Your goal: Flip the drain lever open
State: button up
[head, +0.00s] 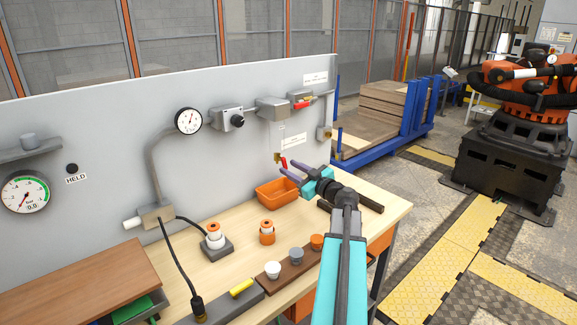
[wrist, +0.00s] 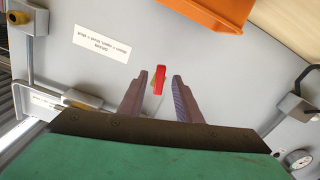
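The drain lever, a small red handle (head: 284,163), is on the back panel above the orange bin, with a brass fitting beside it. In the wrist view the red lever (wrist: 159,80) lies between my fingertips, with a gap on each side. My gripper (head: 275,165) is open and empty, its two purple fingers pointing at the panel; the wrist view shows it (wrist: 161,76) too. Whether the fingertips reach as deep as the lever I cannot tell. A white label (wrist: 103,44) is on the panel near the lever; its small print is hard to read.
The orange bin (head: 272,195) stands on the bench below the lever. A dark bar (head: 368,202) lies beside my wrist. Cups stand on a brown strip (head: 288,276).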

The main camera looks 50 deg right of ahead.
jog(key=shift+w+d, duration=0.1)
jog(key=shift+w, duration=0.85)
jog(key=shift+c, duration=0.4)
grip_shut()
jog(key=m+b, duration=0.1)
jog(key=b, duration=0.2)
jog(key=shift+f+b, duration=0.2)
jog(key=shift+b, duration=0.15)
jog(key=shift+a+r+m+b, duration=0.1)
jog(key=shift+a+m+b, duration=0.2)
jog(key=shift+m+b, duration=1.2)
jog(key=shift+n+b, duration=0.4)
jog(key=shift+o, duration=0.4)
grip_release()
